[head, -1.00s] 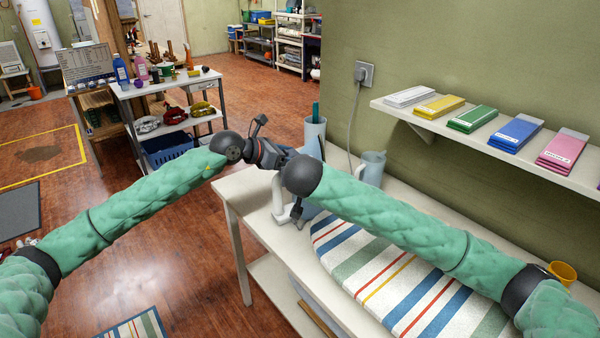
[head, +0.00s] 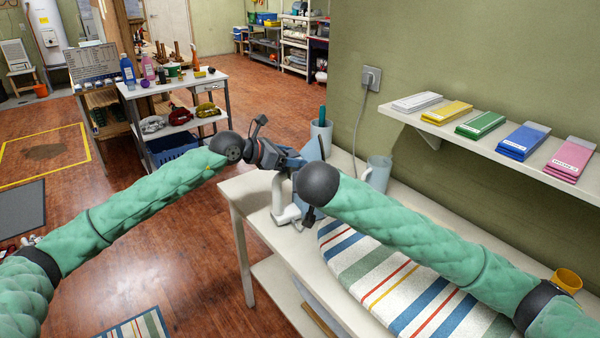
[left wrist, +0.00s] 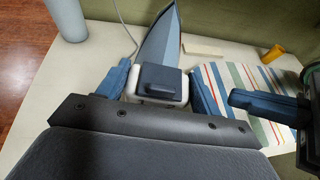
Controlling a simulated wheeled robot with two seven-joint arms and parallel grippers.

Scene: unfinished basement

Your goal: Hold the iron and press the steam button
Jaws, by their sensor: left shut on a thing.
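The iron, with a pointed blue-grey body and a white handle, shows from above in the left wrist view (left wrist: 166,42). A dark block (left wrist: 160,80) sits on its white part; I cannot tell whether this is the steam button. My left gripper (left wrist: 160,88) has its blue fingers on both sides of the white part, shut on it. In the head view the iron (head: 313,150) is partly hidden behind my grippers. My right gripper (left wrist: 262,104) is at the right of the left wrist view, beside the iron and apart from it. Its jaw opening is not clear.
A striped ironing pad (head: 400,285) lies on the white table (head: 243,200). A grey-blue mug (head: 379,172) and a cup (head: 321,135) stand behind the iron. A yellow cup (head: 567,279) stands at the right. A wall shelf (head: 440,132) with coloured packs overhangs the table's back.

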